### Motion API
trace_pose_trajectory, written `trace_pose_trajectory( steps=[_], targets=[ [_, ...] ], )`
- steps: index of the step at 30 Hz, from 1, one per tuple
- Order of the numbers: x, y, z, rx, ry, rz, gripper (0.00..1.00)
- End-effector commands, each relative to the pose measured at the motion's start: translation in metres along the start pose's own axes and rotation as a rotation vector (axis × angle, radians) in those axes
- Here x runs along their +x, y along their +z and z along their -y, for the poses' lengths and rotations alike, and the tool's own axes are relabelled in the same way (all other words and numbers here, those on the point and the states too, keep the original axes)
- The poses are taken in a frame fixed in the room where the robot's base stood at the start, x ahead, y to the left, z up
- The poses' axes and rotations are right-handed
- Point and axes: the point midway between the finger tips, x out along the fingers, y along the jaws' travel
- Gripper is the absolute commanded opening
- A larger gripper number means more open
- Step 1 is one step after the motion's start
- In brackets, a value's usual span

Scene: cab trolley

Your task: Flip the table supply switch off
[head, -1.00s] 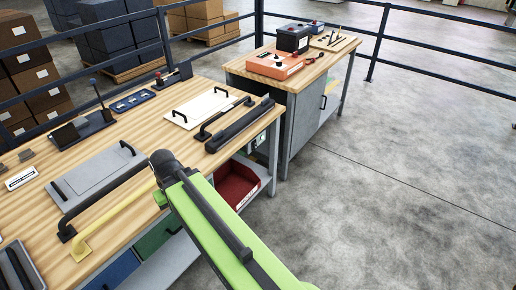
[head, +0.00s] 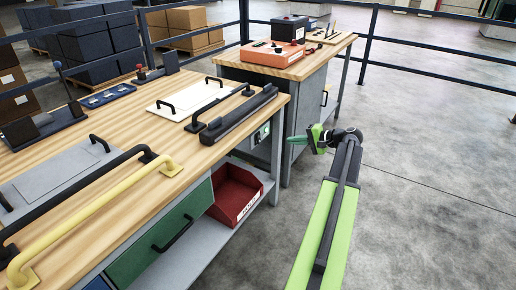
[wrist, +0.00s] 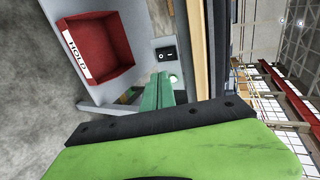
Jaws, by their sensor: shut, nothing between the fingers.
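The table supply switch (wrist: 166,54) is a small black rocker on a grey panel, right of the red bin in the wrist view. A lit green lamp (wrist: 173,78) is beside it. In the head view the switch panel (head: 261,134) shows small under the wooden table's right end, and I cannot make out the rocker's position. My gripper (head: 290,140) is shut and empty, pointing left towards the panel from the open side, with a gap seeming to remain. Its green fingers (wrist: 159,88) show in the wrist view close below the lamp.
The table (head: 165,120) holds a yellow bar handle, black handles and plates. Below it are a green drawer (head: 160,235) and a red bin (head: 235,194) marked HOLD. A second bench (head: 300,70) stands behind. The floor to the right is clear.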

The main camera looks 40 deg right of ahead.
Motion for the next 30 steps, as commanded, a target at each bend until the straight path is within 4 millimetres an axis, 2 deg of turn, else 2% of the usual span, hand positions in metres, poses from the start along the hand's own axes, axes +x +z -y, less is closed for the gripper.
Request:
trace_pose_trajectory(
  steps=[8, 11, 14, 24, 30],
  targets=[
    [0.008, 0.005, 0.004, -0.005, 0.001, 0.011, 0.00],
    [0.017, 0.007, 0.004, -0.006, 0.002, 0.015, 0.00],
    [0.035, 0.008, 0.002, -0.007, 0.002, 0.018, 0.00],
    [0.111, 0.011, 0.002, -0.009, 0.002, 0.021, 0.00],
    [0.142, 0.011, 0.004, -0.009, 0.002, 0.021, 0.00]
  ],
)
